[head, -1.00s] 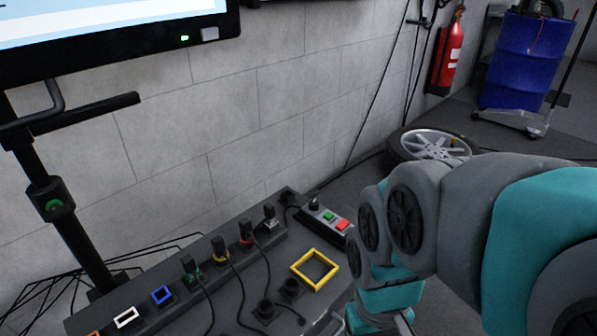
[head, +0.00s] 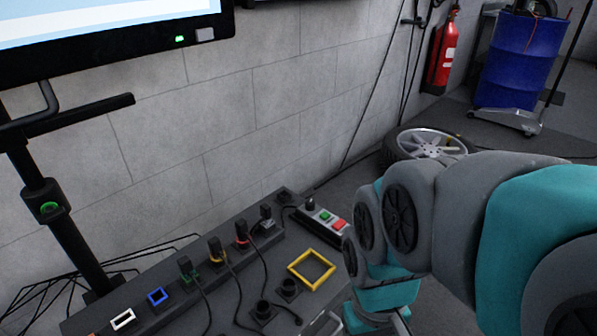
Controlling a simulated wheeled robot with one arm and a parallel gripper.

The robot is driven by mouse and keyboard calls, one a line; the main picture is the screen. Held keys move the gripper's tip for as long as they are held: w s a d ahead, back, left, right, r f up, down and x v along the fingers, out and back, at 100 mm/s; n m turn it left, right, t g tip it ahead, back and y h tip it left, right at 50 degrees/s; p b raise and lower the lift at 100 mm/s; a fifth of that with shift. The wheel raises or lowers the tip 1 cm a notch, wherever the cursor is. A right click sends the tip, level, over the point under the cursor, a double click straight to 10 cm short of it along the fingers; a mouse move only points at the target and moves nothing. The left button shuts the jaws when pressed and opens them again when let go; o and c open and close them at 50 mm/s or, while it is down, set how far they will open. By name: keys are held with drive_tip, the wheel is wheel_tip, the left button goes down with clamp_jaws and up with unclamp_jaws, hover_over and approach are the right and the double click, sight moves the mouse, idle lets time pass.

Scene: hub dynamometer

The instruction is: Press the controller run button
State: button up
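The controller is a small grey box (head: 309,214) at the far right end of the dark bench. It carries a green button (head: 325,216), a red button (head: 339,225) and a black knob (head: 310,203). No label on the buttons can be read, so which one is marked run cannot be told; both buttons are uncovered. My arm comes in from the right and bends downward just right of the box.
A yellow square frame (head: 327,282) lies on the bench (head: 218,303) close in front of the controller. A grey wall (head: 230,120) rises behind. A wheel (head: 430,145) lies on the floor beyond.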

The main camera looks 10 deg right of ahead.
clamp_jaws()
idle(1.4)
